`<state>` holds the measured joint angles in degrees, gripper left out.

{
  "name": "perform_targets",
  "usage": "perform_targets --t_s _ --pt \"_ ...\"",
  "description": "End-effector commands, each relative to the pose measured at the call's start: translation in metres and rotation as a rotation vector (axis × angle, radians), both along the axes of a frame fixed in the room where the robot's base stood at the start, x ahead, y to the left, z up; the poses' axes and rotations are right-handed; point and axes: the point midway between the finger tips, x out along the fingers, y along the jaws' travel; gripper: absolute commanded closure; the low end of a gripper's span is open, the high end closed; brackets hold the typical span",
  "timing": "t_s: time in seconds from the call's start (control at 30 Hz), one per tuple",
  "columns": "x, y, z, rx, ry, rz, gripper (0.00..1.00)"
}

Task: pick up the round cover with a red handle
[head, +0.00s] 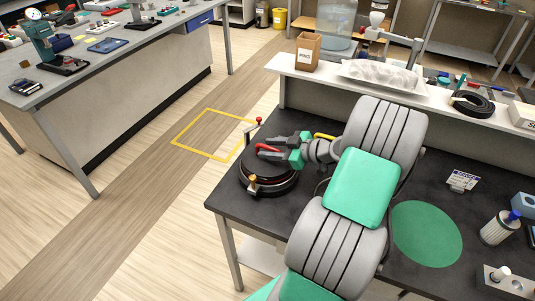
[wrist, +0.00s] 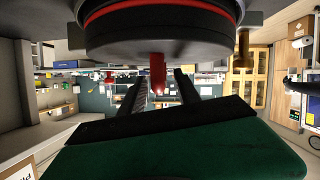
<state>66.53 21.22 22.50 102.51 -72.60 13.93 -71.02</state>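The round dark cover (head: 262,170) with a red handle (head: 267,148) sits on a round base at the left end of the black bench top. Brass-coloured clamps (head: 252,184) stand at its rim. My gripper (head: 270,147) is over the cover, its fingers open on either side of the red handle. In the wrist view the cover (wrist: 160,30) with its red rim band fills the top. The red handle (wrist: 158,72) shows between my two dark fingers (wrist: 160,86), with gaps on both sides. The gripper looks empty.
A green round mat (head: 427,234) lies on the bench right of my arm, with a white bottle (head: 498,228) beyond it. A raised white shelf (head: 440,102) behind holds a brown box (head: 308,51) and a black coil (head: 472,103). A yellow square is marked on the floor.

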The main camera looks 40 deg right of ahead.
Motion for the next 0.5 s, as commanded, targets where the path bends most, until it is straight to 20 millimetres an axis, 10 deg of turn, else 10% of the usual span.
perform_targets --t_s 0.5 --pt "0.0009 0.0016 -0.0006 0.0 0.001 0.003 0.88"
